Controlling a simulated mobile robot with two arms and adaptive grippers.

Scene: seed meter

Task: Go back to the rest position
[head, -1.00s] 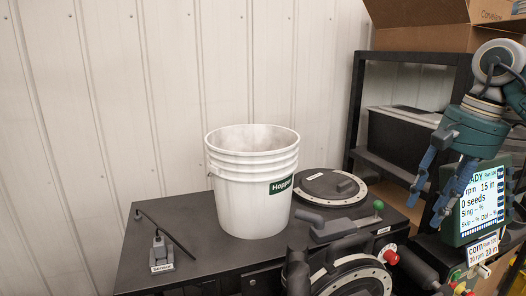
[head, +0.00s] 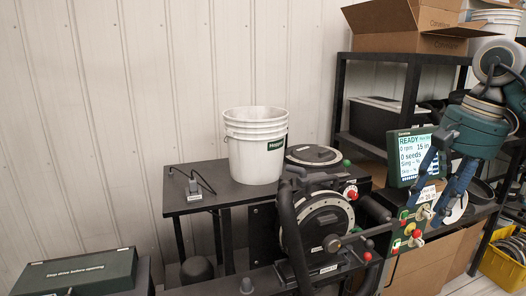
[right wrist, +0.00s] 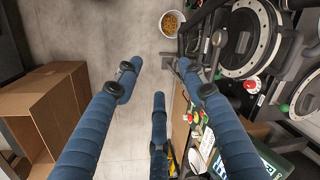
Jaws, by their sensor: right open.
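My left gripper is not in the head view. The white hopper bucket (head: 255,147) stands upright on the black bench (head: 190,203), clear of my gripper. The round seed meter (head: 322,228) is mounted at the bench's front.
A black shelf (head: 343,105) with an open cardboard box (head: 405,30) stands behind. A control panel with buttons (head: 412,228) sits below the monitor. A green case (head: 80,273) is at the lower left. A pail of yellow grains (right wrist: 173,24) stands on the floor. A yellow crate (head: 503,268) is at lower right.

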